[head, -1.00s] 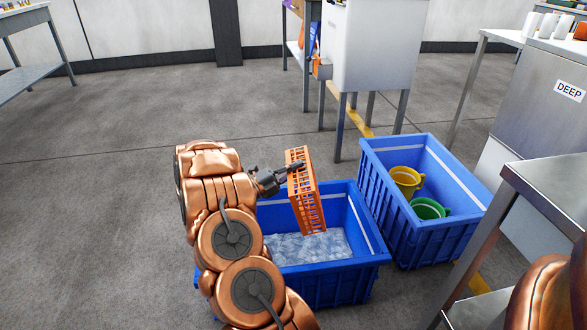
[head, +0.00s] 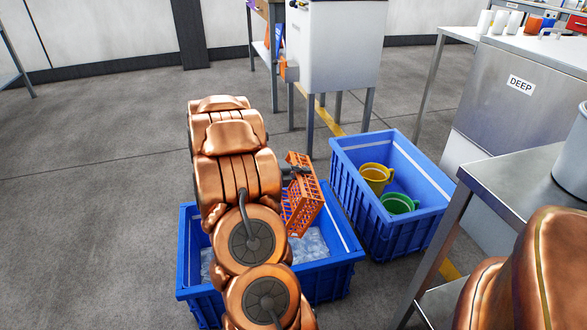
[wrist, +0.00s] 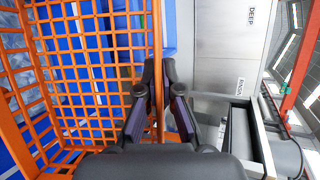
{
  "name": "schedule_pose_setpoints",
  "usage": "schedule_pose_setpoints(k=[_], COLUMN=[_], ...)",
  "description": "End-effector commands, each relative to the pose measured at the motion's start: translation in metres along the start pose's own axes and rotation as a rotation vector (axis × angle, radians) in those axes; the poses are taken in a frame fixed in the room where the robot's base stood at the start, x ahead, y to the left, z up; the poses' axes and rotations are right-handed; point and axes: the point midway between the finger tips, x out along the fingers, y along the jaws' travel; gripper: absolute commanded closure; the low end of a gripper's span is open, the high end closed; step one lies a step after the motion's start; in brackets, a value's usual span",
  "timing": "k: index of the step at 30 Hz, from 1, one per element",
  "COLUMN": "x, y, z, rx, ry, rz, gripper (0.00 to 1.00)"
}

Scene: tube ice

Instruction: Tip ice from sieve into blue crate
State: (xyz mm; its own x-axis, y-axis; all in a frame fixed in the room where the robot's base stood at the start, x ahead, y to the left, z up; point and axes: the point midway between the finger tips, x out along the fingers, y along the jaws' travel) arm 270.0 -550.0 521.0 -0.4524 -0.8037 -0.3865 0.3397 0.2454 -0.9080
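The orange sieve (head: 303,205) is a lattice basket held over the near blue crate (head: 343,280). It stands tilted, with its open side not clearly visible in the head view. My gripper (wrist: 158,108) is shut on the sieve's wall in the wrist view, and the lattice (wrist: 80,55) fills the left of that view. In the head view my arm hides most of the gripper. Pale ice (head: 310,245) lies in the near blue crate, partly hidden by my arm and the sieve. I see no ice in the visible part of the sieve.
A second blue crate (head: 415,232) stands right behind, holding a yellow jug (head: 376,177) and a green jug (head: 398,203). A steel table (head: 520,180) with a pot (head: 575,155) is at right. The steel unit marked DEEP (head: 500,100) stands behind. Open floor lies at left.

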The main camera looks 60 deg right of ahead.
Motion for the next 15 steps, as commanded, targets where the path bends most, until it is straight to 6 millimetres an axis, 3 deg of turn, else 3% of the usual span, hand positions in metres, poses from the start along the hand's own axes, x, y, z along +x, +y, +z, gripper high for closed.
schedule_pose_setpoints(k=[15], x=[0.025], y=[-0.003], z=[-0.01], rx=[0.082], ry=[0.002], rz=[0.189], gripper=[1.0])
